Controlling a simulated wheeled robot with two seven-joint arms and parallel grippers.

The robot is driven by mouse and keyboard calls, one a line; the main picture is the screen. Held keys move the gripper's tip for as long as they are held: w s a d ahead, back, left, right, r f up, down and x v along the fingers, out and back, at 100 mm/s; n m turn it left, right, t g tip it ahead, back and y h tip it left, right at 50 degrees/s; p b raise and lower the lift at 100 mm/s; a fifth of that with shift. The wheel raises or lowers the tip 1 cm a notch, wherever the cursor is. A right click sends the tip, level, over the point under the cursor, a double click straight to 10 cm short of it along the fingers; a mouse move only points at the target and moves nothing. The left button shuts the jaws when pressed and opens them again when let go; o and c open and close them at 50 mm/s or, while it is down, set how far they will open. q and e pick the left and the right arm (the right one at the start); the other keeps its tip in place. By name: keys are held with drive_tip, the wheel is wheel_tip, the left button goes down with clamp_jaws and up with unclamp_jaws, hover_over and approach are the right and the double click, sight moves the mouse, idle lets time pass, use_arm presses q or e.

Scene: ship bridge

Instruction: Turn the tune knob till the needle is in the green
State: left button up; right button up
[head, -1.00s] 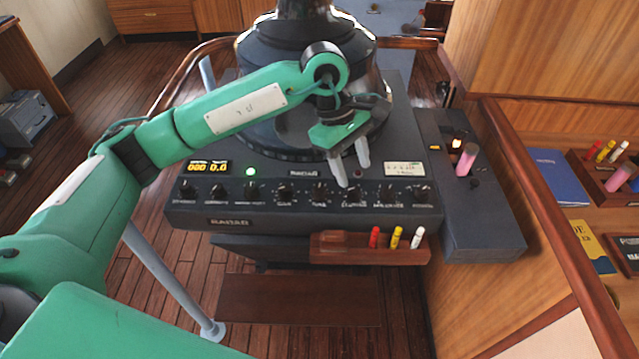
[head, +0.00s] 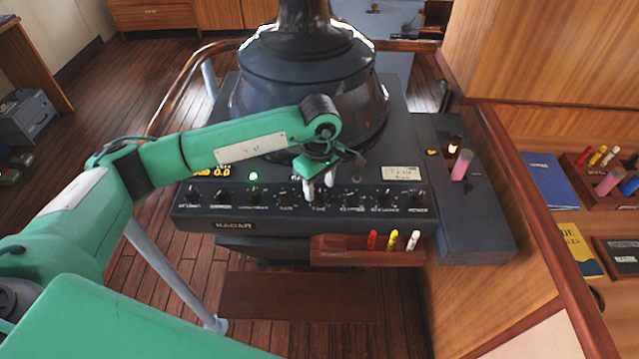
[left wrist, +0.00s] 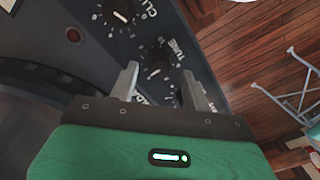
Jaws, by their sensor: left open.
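The tune knob (left wrist: 158,62) is a small black knob with a white pointer line, labelled TUNE in the left wrist view. It sits in the knob row on the front of the radar console (head: 290,222). My left gripper (head: 319,188) is open over the middle of that row, pointing down. In the left wrist view, its two grey fingertips (left wrist: 160,72) lie on either side of the tune knob with gaps; I cannot tell whether they reach its depth. No needle or green band can be made out. My right gripper is not in view.
Other knobs flank it, including a neighbouring one (left wrist: 120,14). A green lamp (head: 253,176) is lit on the panel. A rack (head: 345,250) with red, yellow and white markers hangs below the front edge. A pink cylinder (head: 462,165) stands on the right side unit. My forearm partly covers the display.

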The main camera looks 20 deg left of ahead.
use_arm(q)
drive_tip(key=shift+f, duration=1.1)
drive_tip(key=c, duration=1)
drive_tip(key=n+b, duration=0.1)
drive_tip(key=b, duration=0.1)
drive_tip(key=n+b, duration=0.1)
drive_tip(key=b, duration=0.1)
drive_tip(key=n+b, duration=0.2)
drive_tip(key=shift+f, duration=0.25)
drive_tip(key=shift+r+n+b, duration=0.2)
drive_tip(key=shift+n+b, duration=0.5)
drive_tip(key=shift+b, duration=0.05)
drive_tip(key=shift+r, duration=0.1)
drive_tip(key=o, duration=1)
